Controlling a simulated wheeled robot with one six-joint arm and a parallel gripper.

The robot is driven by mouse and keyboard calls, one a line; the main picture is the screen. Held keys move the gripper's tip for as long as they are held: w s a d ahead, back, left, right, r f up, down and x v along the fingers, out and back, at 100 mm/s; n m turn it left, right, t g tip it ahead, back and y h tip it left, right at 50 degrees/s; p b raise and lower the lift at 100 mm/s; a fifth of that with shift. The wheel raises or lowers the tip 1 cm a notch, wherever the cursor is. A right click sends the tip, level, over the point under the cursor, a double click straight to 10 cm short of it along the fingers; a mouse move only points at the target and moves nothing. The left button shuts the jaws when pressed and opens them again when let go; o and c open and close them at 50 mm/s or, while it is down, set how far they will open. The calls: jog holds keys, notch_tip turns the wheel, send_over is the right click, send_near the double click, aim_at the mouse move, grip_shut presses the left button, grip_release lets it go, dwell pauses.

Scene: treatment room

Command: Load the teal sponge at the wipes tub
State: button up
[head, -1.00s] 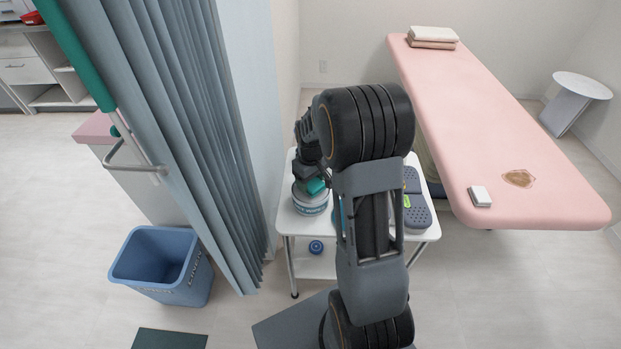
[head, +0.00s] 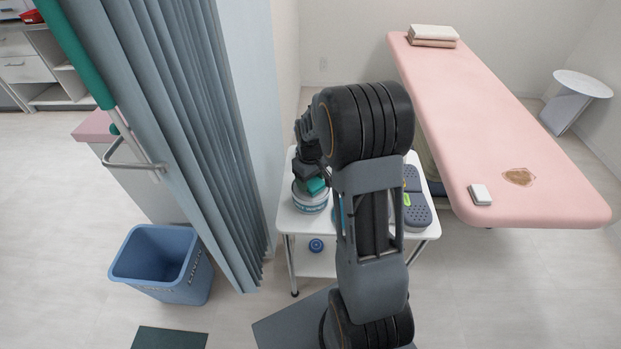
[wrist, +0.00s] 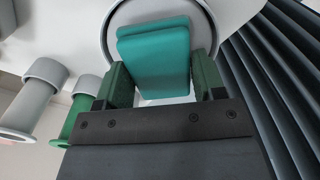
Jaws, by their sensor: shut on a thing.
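The teal sponge (wrist: 155,55) is between the two green fingers of my gripper (wrist: 165,82) in the wrist view. My gripper is shut on it. The sponge (head: 316,186) also shows in the head view, at the top of the wipes tub. The wipes tub (head: 309,204) is a round white and grey-blue tub on the white cart. Its round rim (wrist: 113,22) lies behind the sponge in the wrist view. I cannot tell whether the sponge touches the tub.
The white cart (head: 290,220) also bears grey clogs (head: 417,212), partly hidden by my arm. A blue-grey curtain (head: 190,120) hangs close on the left. A blue bin (head: 135,270) stands on the floor. A pink treatment table (head: 470,110) is to the right.

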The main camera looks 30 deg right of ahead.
aim_at(311, 180)
jog(key=shift+f, duration=0.45)
dwell(1.1)
jog(key=shift+r+p, duration=2.55)
jog(key=shift+r, duration=1.05)
